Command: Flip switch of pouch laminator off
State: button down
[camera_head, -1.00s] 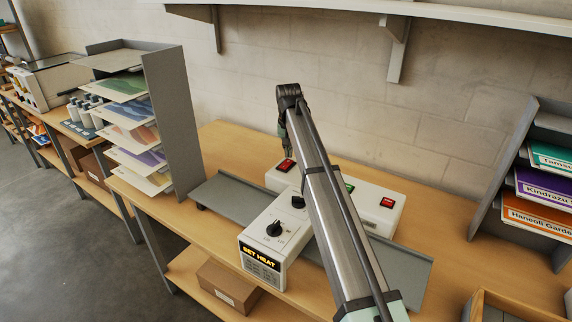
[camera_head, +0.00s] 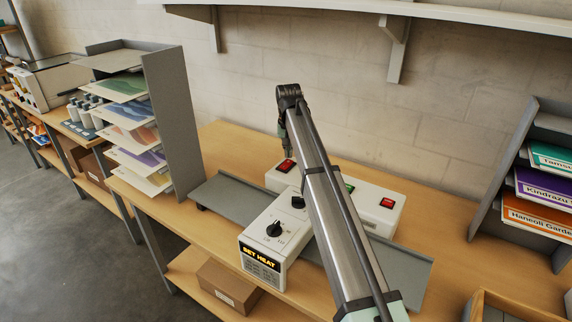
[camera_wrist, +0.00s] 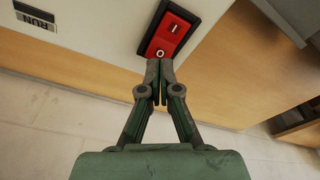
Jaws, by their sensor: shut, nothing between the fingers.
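The pouch laminator (camera_head: 272,228) is a white machine on the wooden bench, with dark knobs and a lit "SET HEAT" display on its front box. A red rocker switch (camera_head: 286,166) sits at its back left; it fills the upper middle of the wrist view (camera_wrist: 171,32), marked "I" and "O" in a black frame. My gripper (camera_wrist: 160,66) is shut and empty, its fingertips at the "O" end of this switch. Contact cannot be told. In the head view my gripper (camera_head: 287,150) is just above the switch, partly hidden by my arm.
Another red switch (camera_head: 387,203) is at the laminator's right, and a green one (camera_head: 350,188) is partly behind my arm. A paper rack (camera_head: 172,120) stands left, a labelled shelf unit (camera_head: 520,190) right. A wall shelf (camera_head: 400,12) hangs above.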

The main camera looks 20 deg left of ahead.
aim_at(288, 161)
jog(key=shift+f+b, duration=0.35)
jog(key=shift+f, duration=0.85)
dwell(0.7)
jog(key=shift+r, duration=0.1)
jog(key=shift+r+p, duration=1.7)
jog(key=shift+r, duration=1.75)
jog(key=shift+a, duration=0.1)
